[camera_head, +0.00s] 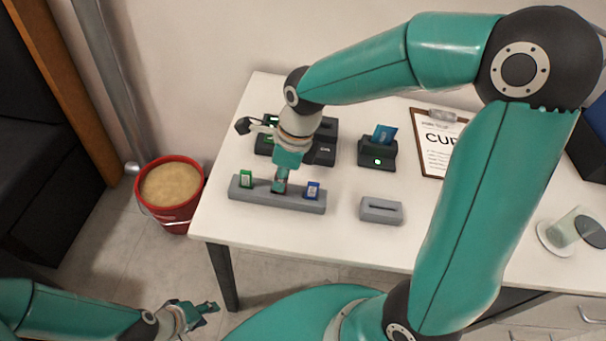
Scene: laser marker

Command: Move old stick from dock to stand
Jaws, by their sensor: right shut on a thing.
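A long grey stand (234,190) lies near the left front of the table. A green-labelled stick (246,178) stands upright in its left part and a blue-labelled stick (313,190) in its right part. My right gripper (279,186) points down at the middle of the stand, between these sticks. It is shut on a small stick, mostly hidden by the fingers; whether that stick is seated in a slot cannot be told. A black dock (320,152) with green lights is behind, partly covered by my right arm. My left gripper (207,313) is open and empty, below the table's front left edge.
A small grey slotted block (380,210) and a black reader (377,155) holding a blue card (384,134) are right of the stand. A clipboard (432,160) lies behind my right arm. A red bucket (168,217) stands on the floor at left.

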